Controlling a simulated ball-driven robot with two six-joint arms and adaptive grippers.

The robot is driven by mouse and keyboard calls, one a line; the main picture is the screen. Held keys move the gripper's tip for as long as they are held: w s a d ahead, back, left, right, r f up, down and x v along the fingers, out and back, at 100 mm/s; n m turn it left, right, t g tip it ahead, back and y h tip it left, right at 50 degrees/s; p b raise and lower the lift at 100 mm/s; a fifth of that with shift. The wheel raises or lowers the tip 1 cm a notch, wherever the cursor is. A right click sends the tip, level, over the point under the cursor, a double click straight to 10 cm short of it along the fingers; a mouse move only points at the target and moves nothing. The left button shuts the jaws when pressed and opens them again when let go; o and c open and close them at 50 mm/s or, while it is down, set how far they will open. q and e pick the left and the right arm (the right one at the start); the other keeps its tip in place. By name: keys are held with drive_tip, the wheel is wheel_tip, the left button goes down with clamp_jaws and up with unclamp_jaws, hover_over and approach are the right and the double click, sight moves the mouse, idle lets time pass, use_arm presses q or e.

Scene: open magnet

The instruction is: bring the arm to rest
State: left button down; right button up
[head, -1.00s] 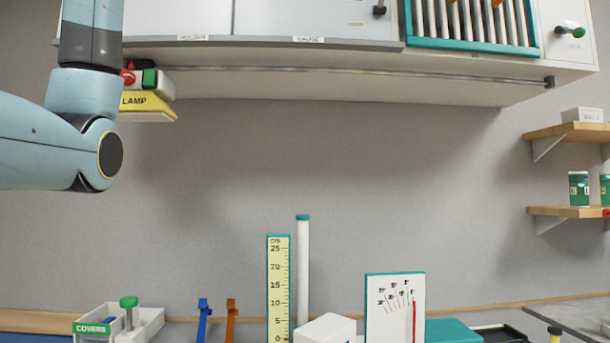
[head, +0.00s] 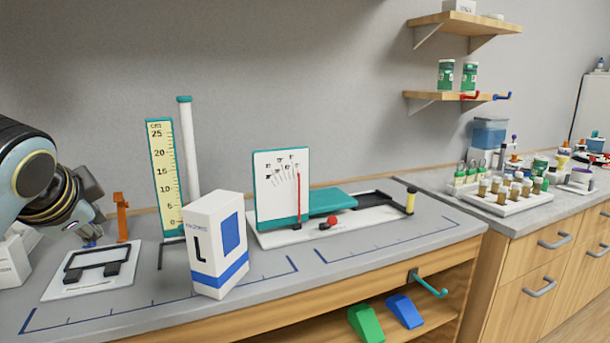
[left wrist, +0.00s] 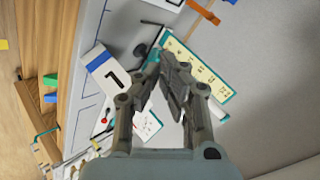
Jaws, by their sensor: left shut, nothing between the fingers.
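My left arm comes in from the left in the head view, with its gripper (head: 90,222) above the left part of the bench. In the left wrist view the two fingers (left wrist: 165,65) come together at their tips with nothing held. The fingers point toward the bench area with the white box (head: 212,240) and the ruler (head: 165,175). The box also shows in the left wrist view (left wrist: 102,68), apart from the fingers as far as I can tell. My right gripper does not show.
A dial board (head: 282,185) stands behind a white base with a red knob (head: 332,221). A white plate with a black frame (head: 95,275) lies front left. An orange clip (head: 121,215) stands near the gripper. A tray of vials (head: 505,198) is at right.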

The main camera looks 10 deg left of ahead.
use_arm(q)
drive_tip(key=s+d+f+n+g+h, duration=0.25)
drive_tip(key=s+d+f, duration=0.25)
drive_tip(key=s+f, duration=0.5)
drive_tip(key=s+d+f+n+g+h, duration=0.25)
drive_tip(key=s+d+f, duration=0.3)
drive_tip(key=s, duration=0.75)
drive_tip(key=s+a+f+g+b, duration=0.1)
drive_tip(key=f+b, duration=0.1)
drive_tip(key=f, duration=1)
drive_tip(key=s+a+f+b, duration=0.1)
drive_tip(key=f+b, duration=0.1)
drive_tip(key=f, duration=1)
drive_tip(key=s+a+f+g+b, duration=0.1)
drive_tip(key=s+f+b, duration=0.1)
drive_tip(key=f, duration=1)
drive_tip(key=s+a+f+n+b, duration=0.1)
drive_tip(key=s+f+b, duration=0.3)
drive_tip(key=s+f, duration=1.2)
drive_tip(key=shift+s+a+f+g+y, duration=0.15)
drive_tip(key=shift+s+f+g+y, duration=0.2)
drive_tip(key=shift+f, duration=0.55)
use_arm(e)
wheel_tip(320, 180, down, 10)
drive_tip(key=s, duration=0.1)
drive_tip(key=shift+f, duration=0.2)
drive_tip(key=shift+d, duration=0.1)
